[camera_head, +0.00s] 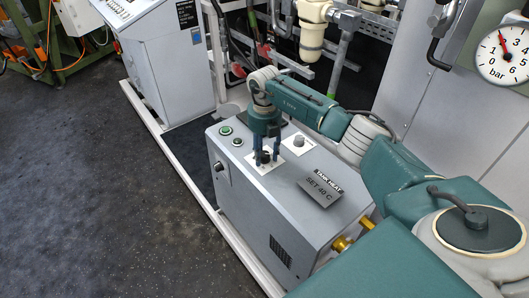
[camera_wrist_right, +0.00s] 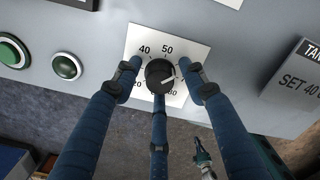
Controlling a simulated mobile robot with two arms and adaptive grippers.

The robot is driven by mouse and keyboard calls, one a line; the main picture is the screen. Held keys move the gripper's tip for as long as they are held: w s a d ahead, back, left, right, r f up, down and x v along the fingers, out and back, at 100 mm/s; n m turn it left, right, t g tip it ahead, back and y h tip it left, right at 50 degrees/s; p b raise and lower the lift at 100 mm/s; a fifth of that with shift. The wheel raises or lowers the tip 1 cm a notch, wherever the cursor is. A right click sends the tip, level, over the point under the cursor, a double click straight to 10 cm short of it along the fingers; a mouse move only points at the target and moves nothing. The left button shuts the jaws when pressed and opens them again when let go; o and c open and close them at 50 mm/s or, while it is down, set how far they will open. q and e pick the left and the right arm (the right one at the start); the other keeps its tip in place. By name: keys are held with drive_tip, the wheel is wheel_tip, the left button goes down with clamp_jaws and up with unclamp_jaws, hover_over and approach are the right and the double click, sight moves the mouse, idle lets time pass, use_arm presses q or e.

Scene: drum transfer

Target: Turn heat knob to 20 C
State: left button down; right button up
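The heat knob (camera_wrist_right: 160,75) is round and black, on a white dial plate (camera_wrist_right: 141,35) printed with 20, 40, 50 and other numbers partly hidden by fingers. Narrow gaps seem to show at the side fingertips. In the head view my right gripper (camera_head: 265,158) reaches down onto the grey cabinet (camera_head: 268,208), hiding most of the knob. A sign (camera_head: 322,186) there reads TANK HEAT, SET 40 C.
Green buttons (camera_head: 225,130) sit left of the dial; a second grey knob (camera_head: 299,141) is to its right. Brass fittings (camera_head: 342,243) stick out at the cabinet's right. A pressure gauge (camera_head: 505,54) hangs upper right. The dark floor (camera_head: 90,200) at left is clear.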

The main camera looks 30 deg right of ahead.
drive_tip(key=c, duration=0.9)
drive_tip(key=shift+o, duration=0.2)
